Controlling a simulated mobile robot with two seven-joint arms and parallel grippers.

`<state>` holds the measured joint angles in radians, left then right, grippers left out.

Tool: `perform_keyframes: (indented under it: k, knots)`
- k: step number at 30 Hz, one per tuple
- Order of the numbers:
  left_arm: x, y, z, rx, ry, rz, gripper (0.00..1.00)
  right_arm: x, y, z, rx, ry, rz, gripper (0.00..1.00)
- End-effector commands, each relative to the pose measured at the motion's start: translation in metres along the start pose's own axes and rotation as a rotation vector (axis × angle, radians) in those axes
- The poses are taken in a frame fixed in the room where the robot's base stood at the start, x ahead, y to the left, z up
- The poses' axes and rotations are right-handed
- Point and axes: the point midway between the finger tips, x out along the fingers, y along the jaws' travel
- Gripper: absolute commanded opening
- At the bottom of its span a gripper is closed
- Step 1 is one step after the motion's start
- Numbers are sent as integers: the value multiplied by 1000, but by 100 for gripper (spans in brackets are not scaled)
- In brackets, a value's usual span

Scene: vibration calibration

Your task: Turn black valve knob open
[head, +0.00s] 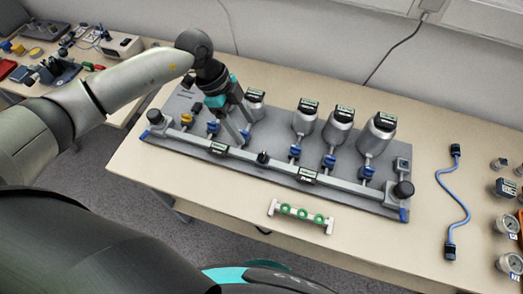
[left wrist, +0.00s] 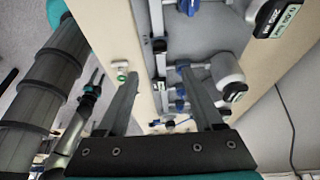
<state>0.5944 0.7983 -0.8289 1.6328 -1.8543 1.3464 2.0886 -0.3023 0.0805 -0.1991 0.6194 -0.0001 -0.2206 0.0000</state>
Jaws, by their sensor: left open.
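A grey calibration board (head: 230,160) lies on the table, with a metal pipe along its front. A black knob (head: 154,116) stands at the pipe's left end and a similar black knob (head: 404,189) at its right end. A small black fitting (head: 262,158) sits near the pipe's middle. I cannot tell which is the named valve knob. My left gripper (head: 247,132) is open and empty, pointing down over the board's left half, just left of the small fitting. The left wrist view shows its fingers (left wrist: 160,73) apart, with the pipe between them. My right gripper is not seen.
Several metal canisters (head: 375,135) with blue valves stand along the board's back. A white holder with green rings (head: 301,214) lies in front. A blue cable (head: 459,200) and several gauges (head: 508,222) lie at right. A second table (head: 62,70) holds tools.

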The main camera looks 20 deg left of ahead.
Motion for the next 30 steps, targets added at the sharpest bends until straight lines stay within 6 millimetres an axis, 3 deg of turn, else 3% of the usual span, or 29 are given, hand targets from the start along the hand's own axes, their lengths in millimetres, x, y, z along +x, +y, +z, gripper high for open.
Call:
perform_keyframes:
  k: [1, 9, 15, 21, 30]
  knots:
    - [14, 2, 0, 0, 3, 6, 68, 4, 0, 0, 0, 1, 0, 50]
    - [73, 1, -1, 1, 4, 3, 68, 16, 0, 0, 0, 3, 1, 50]
    - [104, 1, -1, 1, 3, 2, 68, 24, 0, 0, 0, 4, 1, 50]
    - [117, 0, -1, 3, 3, 0, 68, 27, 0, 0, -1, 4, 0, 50]
    - [118, 0, -1, 3, 3, 0, 66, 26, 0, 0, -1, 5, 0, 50]
